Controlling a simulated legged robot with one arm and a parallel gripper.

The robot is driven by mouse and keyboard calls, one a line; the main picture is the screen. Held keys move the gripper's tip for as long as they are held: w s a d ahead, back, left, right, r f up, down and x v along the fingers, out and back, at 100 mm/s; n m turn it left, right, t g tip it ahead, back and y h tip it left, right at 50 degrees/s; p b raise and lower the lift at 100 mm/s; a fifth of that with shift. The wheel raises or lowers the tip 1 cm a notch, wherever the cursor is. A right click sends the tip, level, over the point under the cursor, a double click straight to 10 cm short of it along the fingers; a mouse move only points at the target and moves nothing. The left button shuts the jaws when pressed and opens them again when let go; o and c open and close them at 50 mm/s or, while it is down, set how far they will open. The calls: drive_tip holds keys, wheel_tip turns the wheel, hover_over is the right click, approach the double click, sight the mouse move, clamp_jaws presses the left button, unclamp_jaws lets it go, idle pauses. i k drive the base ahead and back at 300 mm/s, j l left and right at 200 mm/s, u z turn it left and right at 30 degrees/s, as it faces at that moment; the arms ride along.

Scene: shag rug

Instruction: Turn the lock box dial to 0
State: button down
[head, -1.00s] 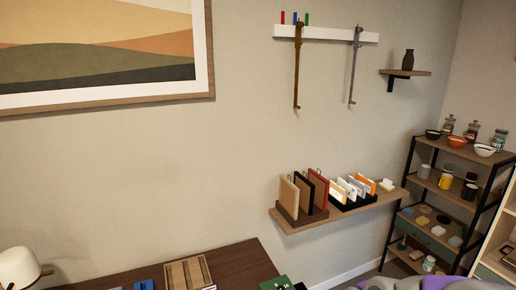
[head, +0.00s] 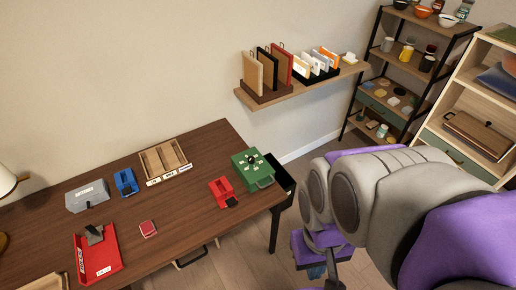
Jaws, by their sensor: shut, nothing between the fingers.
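The lock box (head: 241,172) is a green box near the right end of the dark wooden desk (head: 190,240). Its dial (head: 251,160) is a dark round knob on the top face with small white marks around it. The dial is too small to read, so I cannot tell which number it points to. A handle (head: 265,183) shows at the box's front right. I cannot make out my gripper in the head view. Large grey and purple parts of my own body fill the lower right, and nothing touches the box.
A red holder (head: 221,191) stands just left of the lock box. A wooden divided tray (head: 165,160), a blue holder (head: 125,182), a grey box (head: 88,196) and a red tray (head: 98,258) are further left. A wall shelf (head: 290,90) hangs behind.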

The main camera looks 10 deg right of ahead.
sight(250, 159)
drive_tip(key=i+u, duration=0.2)
drive_tip(key=u, duration=0.15)
drive_tip(key=i+l+u, duration=0.1)
drive_tip(key=i+u, duration=0.2)
drive_tip(key=k, duration=0.05)
